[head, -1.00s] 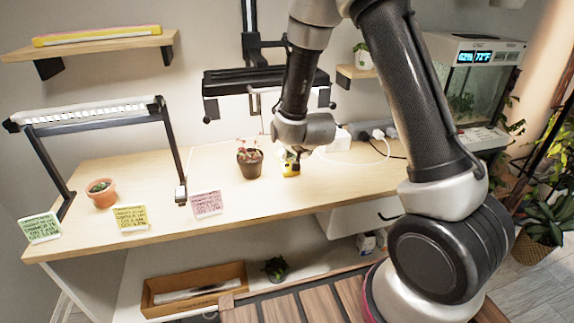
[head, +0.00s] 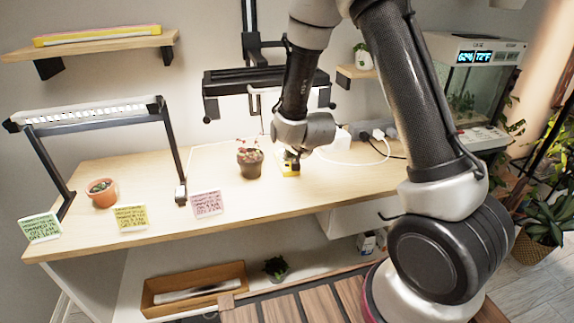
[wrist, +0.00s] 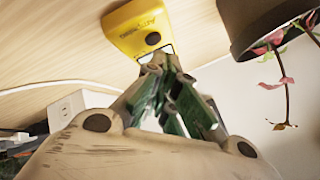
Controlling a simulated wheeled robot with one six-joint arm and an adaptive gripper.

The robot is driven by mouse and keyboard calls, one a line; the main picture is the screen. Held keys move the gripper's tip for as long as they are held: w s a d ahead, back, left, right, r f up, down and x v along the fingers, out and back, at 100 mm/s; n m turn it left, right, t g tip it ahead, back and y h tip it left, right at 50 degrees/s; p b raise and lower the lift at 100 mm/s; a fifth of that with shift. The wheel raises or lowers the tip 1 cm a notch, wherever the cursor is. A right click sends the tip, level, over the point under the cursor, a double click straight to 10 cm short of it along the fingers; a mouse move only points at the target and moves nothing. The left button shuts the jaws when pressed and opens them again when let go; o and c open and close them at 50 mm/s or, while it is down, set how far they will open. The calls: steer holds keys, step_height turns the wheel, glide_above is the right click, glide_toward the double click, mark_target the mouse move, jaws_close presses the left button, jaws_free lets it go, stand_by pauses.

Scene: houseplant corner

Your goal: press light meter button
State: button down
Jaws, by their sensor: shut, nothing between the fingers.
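The yellow light meter (wrist: 128,22) lies on the wooden bench top, at the top of the wrist view. Its round dark button (wrist: 153,38) faces me. My gripper (wrist: 158,62) is shut and empty, with its fingertips pointing at the meter's button end, very close to the button. I cannot tell whether they touch it. In the head view the meter (head: 290,173) shows as a small yellow patch right of the potted plant, partly hidden under my gripper (head: 292,164).
A dark pot (head: 250,164) with a reddish plant stands close left of the meter. A white power box (head: 338,141) with cables (head: 362,162) lies to the right. Note cards (head: 131,217) line the bench's front edge. A lamp frame (head: 90,113) stands at left.

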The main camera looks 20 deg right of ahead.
steer(key=shift+f, duration=0.15)
steer(key=shift+f, duration=0.3)
steer(key=shift+f, duration=0.2)
stand_by(0.4)
steer(key=shift+r, duration=0.65)
step_height(320, 180, up, 6)
stand_by(0.5)
